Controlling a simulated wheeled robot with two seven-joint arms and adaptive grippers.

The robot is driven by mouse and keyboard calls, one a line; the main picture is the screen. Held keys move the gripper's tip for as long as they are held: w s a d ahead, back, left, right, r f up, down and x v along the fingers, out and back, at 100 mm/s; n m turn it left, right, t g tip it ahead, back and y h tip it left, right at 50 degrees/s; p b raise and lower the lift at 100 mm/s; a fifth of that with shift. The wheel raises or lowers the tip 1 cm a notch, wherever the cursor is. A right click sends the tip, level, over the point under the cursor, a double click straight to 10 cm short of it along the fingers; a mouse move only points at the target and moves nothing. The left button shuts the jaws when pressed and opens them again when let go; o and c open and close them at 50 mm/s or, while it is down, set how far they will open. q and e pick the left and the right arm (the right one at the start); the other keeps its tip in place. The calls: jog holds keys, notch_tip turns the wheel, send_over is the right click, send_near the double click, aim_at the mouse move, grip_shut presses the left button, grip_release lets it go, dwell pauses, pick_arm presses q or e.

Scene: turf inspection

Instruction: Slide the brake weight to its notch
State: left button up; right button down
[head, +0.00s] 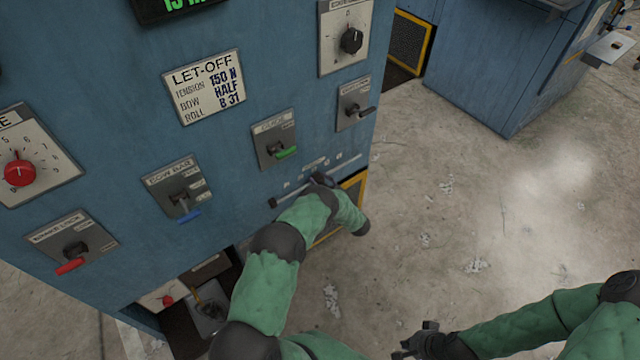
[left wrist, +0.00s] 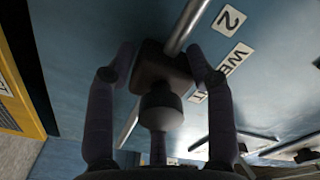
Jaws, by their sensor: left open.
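The brake weight (left wrist: 160,72) is a dark block with a round grey knob on its near face, seen in the left wrist view. It sits on a thin metal rod (left wrist: 188,24) along the blue panel, with a label marked 2 close by. My left gripper (left wrist: 163,62) is open, with one finger on each side of the block. I cannot tell whether the fingers touch it. In the head view the rod (head: 289,194) shows beside my left arm, which hides most of that hand. My right gripper (head: 422,338) is low, over the floor, away from the panel.
The blue panel holds the let-off card (head: 204,87), a blue-handled lever (head: 187,214), a green-handled lever (head: 284,153), a red-handled lever (head: 70,266) and a black knob (head: 351,41). A yellow-framed opening (head: 350,188) lies beyond my left arm. The concrete floor at right is clear.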

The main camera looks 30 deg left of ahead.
pick_arm(q)
grip_shut()
jog(key=s, duration=0.1)
jog(key=s+a+p, duration=0.1)
jog(key=s, duration=0.1)
jog(key=s+a+p, duration=0.1)
jog(key=s, duration=0.1)
jog(key=shift+s+a, duration=0.1)
jog(key=shift+s, duration=0.15)
grip_release()
